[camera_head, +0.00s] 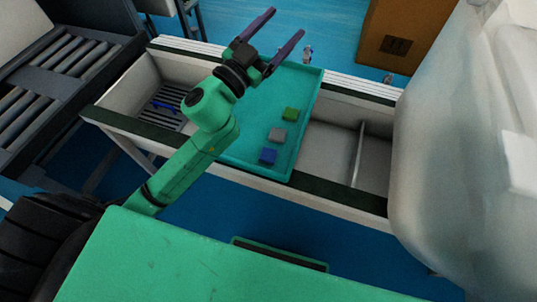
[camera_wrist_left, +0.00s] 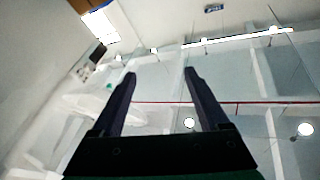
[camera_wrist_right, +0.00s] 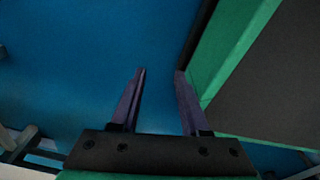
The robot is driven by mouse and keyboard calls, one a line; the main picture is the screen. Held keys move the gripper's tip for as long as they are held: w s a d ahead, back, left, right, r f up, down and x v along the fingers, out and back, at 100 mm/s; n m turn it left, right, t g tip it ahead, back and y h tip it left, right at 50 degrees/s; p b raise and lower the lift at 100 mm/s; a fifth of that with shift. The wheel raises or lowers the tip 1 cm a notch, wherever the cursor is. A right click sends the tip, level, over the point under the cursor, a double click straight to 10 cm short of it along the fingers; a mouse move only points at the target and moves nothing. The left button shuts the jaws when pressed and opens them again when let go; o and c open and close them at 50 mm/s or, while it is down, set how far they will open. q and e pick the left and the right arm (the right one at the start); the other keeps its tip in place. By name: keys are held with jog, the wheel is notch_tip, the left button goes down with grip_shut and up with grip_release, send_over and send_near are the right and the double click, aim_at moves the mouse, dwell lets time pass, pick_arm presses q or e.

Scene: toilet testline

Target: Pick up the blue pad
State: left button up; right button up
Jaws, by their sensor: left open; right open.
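The blue pad (camera_head: 268,156) lies in the teal tray (camera_head: 246,165), close to its front edge, in the head view. A grey pad (camera_head: 277,134) and a green pad (camera_head: 291,114) lie behind it in the same tray. My left gripper (camera_head: 281,28) is open and empty, raised above the far part of the tray. The left wrist view shows its two fingers (camera_wrist_left: 160,78) apart, with ceiling and lights beyond. My right gripper (camera_wrist_right: 158,75) is open and empty in the right wrist view, above blue floor beside a green edge. The right gripper is outside the head view.
The tray sits on a bench with a bin at left holding a blue item (camera_head: 165,106) and a divided bin (camera_head: 335,152) at right. A large white shape (camera_head: 455,150) fills the right side. A cardboard box (camera_head: 400,38) stands behind. A roller conveyor (camera_head: 60,80) is at left.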

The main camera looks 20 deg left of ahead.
pick_arm(q)
jog(key=s+d+m+g+h, duration=0.3)
jog(key=d+m+g+h, duration=0.3)
jog(key=d+m+h, duration=0.1)
jog(key=m+g+y, duration=0.2)
jog(key=g+y, duration=1)
jog(key=g, duration=0.1)
send_near(268, 154)
jog(key=b+x, duration=0.1)
jog(key=x, duration=0.7)
jog(key=shift+f+b, duration=0.1)
jog(key=shift+b, duration=0.3)
jog(key=c, duration=1.1)
pick_arm(e)
jog(key=w, duration=0.3)
jog(key=shift+w+a+r, duration=0.2)
jog(key=shift+w+a, duration=0.1)
jog(key=shift+a, duration=0.1)
